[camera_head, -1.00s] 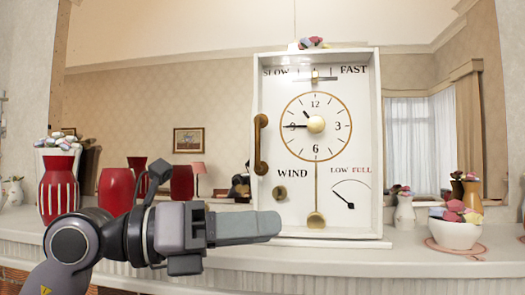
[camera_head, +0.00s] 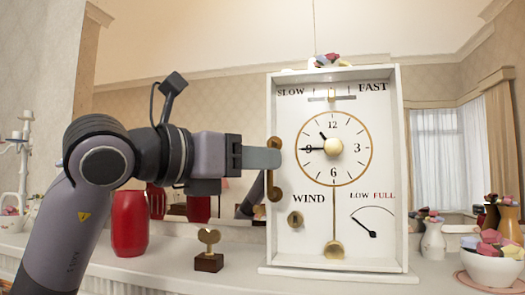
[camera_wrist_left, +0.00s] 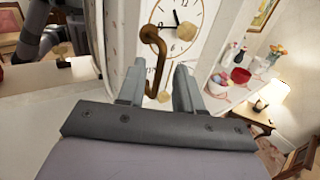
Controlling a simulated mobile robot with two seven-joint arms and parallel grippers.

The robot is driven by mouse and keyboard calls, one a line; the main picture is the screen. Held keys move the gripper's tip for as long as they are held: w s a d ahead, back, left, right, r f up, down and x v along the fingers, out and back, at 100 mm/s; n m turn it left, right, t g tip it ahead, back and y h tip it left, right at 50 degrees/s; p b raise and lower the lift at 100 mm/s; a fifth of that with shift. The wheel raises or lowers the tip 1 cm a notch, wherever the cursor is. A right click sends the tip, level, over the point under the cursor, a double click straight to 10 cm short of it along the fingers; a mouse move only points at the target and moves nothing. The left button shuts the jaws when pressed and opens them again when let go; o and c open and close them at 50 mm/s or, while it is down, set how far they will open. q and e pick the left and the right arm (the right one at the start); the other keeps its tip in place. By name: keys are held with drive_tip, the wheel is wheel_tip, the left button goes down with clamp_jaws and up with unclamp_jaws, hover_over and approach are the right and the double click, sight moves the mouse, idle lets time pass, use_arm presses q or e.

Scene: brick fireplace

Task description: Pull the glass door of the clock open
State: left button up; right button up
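The white clock (camera_head: 388,250) stands upright on the mantel, its dial, WIND hole and gauge visible through the front. The glass door itself is hard to make out; it looks closed. A curved brass handle (camera_head: 274,192) sits at the clock's left front edge. My left gripper (camera_head: 270,158) reaches in from the left, its fingers level with the middle of the handle and covering part of it. In the left wrist view the fingers (camera_wrist_left: 158,82) are apart, with the handle (camera_wrist_left: 158,45) between them; I cannot tell whether they touch it. My right gripper is not in view.
A winding key on a dark wooden block (camera_head: 208,262) stands on the mantel left of the clock, below my arm. A red vase (camera_head: 130,225) is farther left. A white flower bowl (camera_head: 492,266) is at the right. A large mirror (camera_head: 220,100) is behind.

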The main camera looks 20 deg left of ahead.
use_arm(q)
drive_tip(key=shift+x, duration=0.85)
clamp_jaws()
idle(0.8)
